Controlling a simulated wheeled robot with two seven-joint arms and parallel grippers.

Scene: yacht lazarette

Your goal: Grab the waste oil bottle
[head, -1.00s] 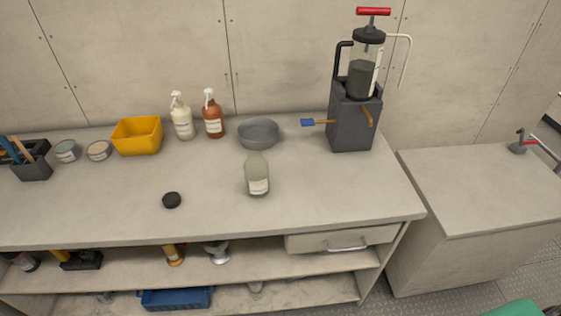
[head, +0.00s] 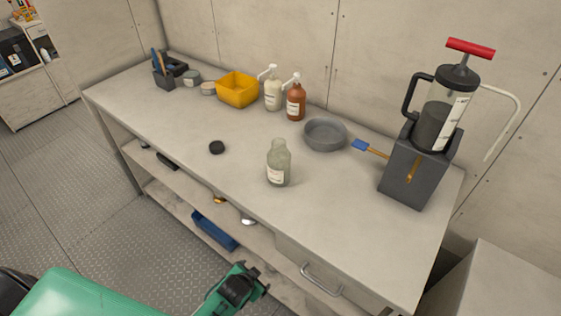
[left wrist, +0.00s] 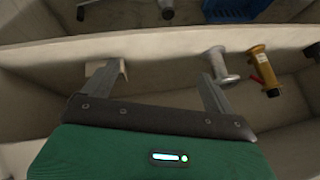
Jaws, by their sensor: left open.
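A translucent grey-green bottle (head: 278,164) with a pale label stands upright and open-topped near the front edge of the bench. Its label is too small to read; it looks like the waste oil bottle. A black round cap (head: 217,147) lies to its left. My left gripper (head: 256,277) is in front of the bench, below the worktop and apart from the bottle. In the left wrist view, its two fingers (left wrist: 160,78) are spread with nothing between them, facing the shelves under the bench. The bottle is not in that view. My right gripper is not in view.
A grey bowl (head: 325,134), white (head: 273,90) and brown (head: 296,102) pump bottles and a yellow bin (head: 238,90) stand behind the bottle. A tall pump canister (head: 430,135) is at the right. A drawer handle (head: 320,280) juts from the front. The bench around the bottle is clear.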

